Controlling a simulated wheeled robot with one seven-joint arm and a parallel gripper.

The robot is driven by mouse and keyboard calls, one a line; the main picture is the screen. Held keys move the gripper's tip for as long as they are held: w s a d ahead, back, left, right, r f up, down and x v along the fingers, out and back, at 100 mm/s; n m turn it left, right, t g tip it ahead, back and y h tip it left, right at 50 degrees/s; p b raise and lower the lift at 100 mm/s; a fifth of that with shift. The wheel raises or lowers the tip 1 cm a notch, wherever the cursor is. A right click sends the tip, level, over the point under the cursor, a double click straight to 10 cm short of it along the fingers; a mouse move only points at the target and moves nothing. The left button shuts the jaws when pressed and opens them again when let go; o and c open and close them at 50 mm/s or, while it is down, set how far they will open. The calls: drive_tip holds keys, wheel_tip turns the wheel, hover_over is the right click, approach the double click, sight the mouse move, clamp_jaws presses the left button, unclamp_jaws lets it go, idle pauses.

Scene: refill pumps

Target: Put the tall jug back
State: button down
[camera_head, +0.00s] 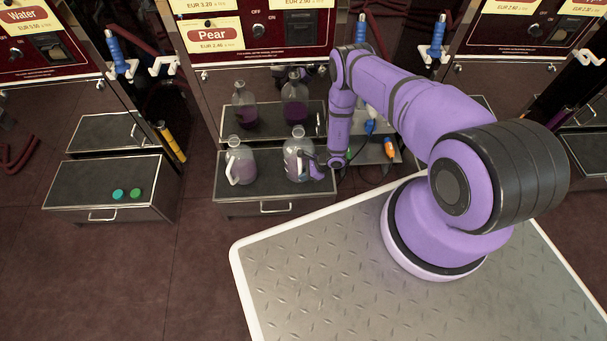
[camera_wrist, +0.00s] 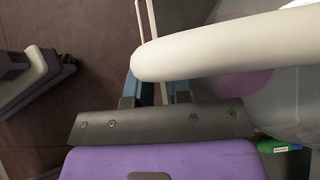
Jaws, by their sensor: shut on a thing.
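A clear jug (camera_head: 296,158) with a pale handle and some purple liquid stands upright on or just above the front drawer unit (camera_head: 255,208) under the Pear pump; I cannot tell if its base touches. It looks slightly taller than the jug on its left. My gripper (camera_head: 314,166) is at its right side, shut on its handle. In the wrist view, the white handle (camera_wrist: 215,50) crosses my gripper (camera_wrist: 160,92), with the translucent jug body (camera_wrist: 290,95) to the right. The fingertips are partly hidden by the handle.
Another clear jug (camera_head: 241,162) stands close on the left. Two vessels with dark purple liquid, a left one (camera_head: 245,112) and a right one (camera_head: 295,105), stand on the shelf behind. An orange-topped item (camera_head: 390,148) is to the right. Two caps (camera_head: 126,194) lie on the left drawer unit.

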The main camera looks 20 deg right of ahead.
drive_tip(key=c, duration=1.1)
unclamp_jaws()
drive_tip(key=shift+f, duration=0.1)
drive_tip(key=shift+o, duration=0.2)
drive_tip(key=v, duration=1.2)
